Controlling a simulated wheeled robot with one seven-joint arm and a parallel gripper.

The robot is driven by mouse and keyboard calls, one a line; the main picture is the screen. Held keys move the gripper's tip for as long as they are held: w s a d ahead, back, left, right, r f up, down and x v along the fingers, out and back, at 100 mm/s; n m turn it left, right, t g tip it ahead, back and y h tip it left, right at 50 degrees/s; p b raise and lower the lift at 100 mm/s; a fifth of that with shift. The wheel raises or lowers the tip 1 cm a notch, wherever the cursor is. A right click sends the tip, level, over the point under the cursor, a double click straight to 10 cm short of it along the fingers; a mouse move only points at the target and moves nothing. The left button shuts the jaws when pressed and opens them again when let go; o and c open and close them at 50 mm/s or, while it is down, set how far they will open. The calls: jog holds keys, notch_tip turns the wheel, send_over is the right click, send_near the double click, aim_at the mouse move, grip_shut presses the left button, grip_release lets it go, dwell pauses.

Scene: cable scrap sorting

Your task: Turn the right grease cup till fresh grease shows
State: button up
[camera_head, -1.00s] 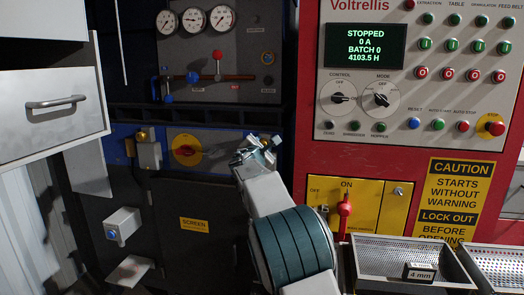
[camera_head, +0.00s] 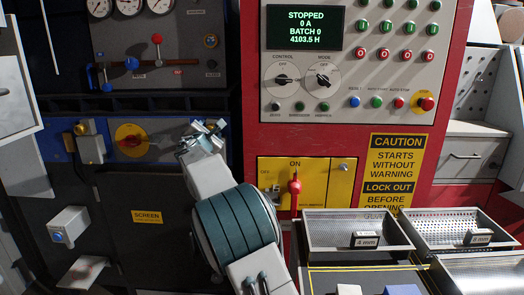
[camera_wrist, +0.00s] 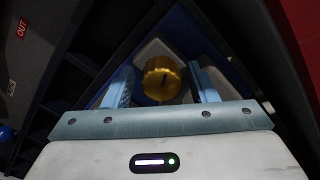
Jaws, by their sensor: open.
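The right grease cup is a round brass cap (camera_wrist: 162,79) with a dark mark on its face, on a pale housing in the wrist view. My gripper (camera_wrist: 163,86) is open, one blue finger on each side of the cap, with gaps visible at both sides. How deep the fingers reach around it I cannot tell. In the head view my gripper (camera_head: 207,132) is at the blue strip and hides most of this cup. The left grease cup (camera_head: 83,128), also brass, sits on a grey housing further left. I see no fresh grease.
A yellow disc with a red rotary switch (camera_head: 130,141) lies left of my gripper. Mesh trays (camera_head: 357,255) stand at the lower right. The display (camera_head: 304,27) reads STOPPED.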

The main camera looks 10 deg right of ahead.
jog(key=shift+d+r+n+p, duration=0.2)
jog(key=shift+n+p, duration=0.4)
jog(key=shift+p, duration=0.45)
jog(key=n+p, duration=0.2)
jog(key=p, duration=0.2)
jog(key=n+p, duration=0.3)
jog(key=p, duration=0.2)
jog(key=shift+a+r, duration=0.1)
jog(key=shift+a, duration=0.1)
jog(key=n+p, duration=0.4)
jog(key=p, duration=0.5)
jog(key=shift+n, duration=0.3)
jog(key=shift+s+f, duration=0.2)
jog(key=shift+f, duration=0.05)
jog(key=s+a+b, duration=0.3)
jog(key=s+b, duration=0.1)
jog(key=s, duration=0.9)
jog(key=s+d+f+m+g+h, duration=0.1)
jog(key=s+d+m+g+h, duration=0.2)
jog(key=s+d+m, duration=0.3)
jog(key=s+d+f+m+g+h+b, duration=0.1)
jog(key=s+d+m+g+h, duration=0.1)
jog(key=s+d+m+g, duration=0.4)
jog(key=shift+s+d+m+h, duration=0.5)
jog(key=shift+d+m, duration=2.4)
jog(key=shift+d, duration=2.85)
jog(key=shift+f, duration=0.1)
